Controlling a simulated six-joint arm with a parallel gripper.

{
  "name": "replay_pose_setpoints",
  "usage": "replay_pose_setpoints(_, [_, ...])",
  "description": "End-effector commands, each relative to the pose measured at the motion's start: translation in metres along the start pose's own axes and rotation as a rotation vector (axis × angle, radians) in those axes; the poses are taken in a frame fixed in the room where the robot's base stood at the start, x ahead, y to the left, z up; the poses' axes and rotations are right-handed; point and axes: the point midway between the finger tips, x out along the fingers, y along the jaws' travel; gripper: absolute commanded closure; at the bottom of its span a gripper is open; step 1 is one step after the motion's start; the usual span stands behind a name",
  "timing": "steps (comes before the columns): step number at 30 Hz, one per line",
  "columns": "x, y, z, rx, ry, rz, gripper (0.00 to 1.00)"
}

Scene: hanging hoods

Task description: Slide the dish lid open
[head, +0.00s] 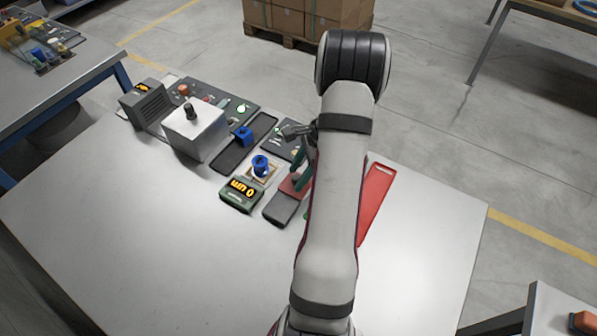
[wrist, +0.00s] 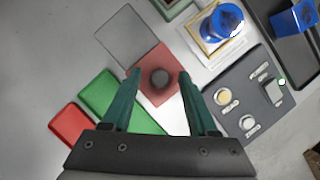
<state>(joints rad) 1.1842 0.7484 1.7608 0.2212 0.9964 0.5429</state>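A red square plate with a round dark knob (wrist: 160,78), which looks like the dish lid, lies between my fingers in the wrist view. In the head view, the red plate (head: 293,185) is partly hidden by my arm. A grey rectangular part (wrist: 128,37) adjoins it, and it also shows in the head view (head: 282,208). My gripper (wrist: 158,75) is open, with one green finger on each side of the knob and visible gaps. In the head view, the fingers (head: 302,170) reach down over the red plate. Finger height above the plate is unclear.
A green tray (wrist: 98,90) and a red slotted piece (head: 376,195) lie beside the plate. A blue spool-like part (head: 260,165), a display box (head: 241,193), a dark panel (wrist: 245,95) and a white box with a knob (head: 196,135) stand nearby. The front table area is clear.

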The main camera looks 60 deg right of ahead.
Motion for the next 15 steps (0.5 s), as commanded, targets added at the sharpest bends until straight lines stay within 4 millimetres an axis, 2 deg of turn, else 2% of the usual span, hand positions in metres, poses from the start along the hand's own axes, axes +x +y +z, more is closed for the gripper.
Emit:
replay_pose_setpoints(1, [-0.0002, -0.0001, 0.0, 0.0, 0.0, 0.0, 0.49])
replay_pose_setpoints(2, [-0.0002, 0.0, 0.0, 0.0, 0.0, 0.0, 0.55])
replay_pose_setpoints(9, [-0.0005, -0.0001, 0.0, 0.0, 0.0, 0.0, 0.98])
replay_pose_setpoints(15, [-0.0006, 0.0, 0.0, 0.0, 0.0, 0.0, 1.0])
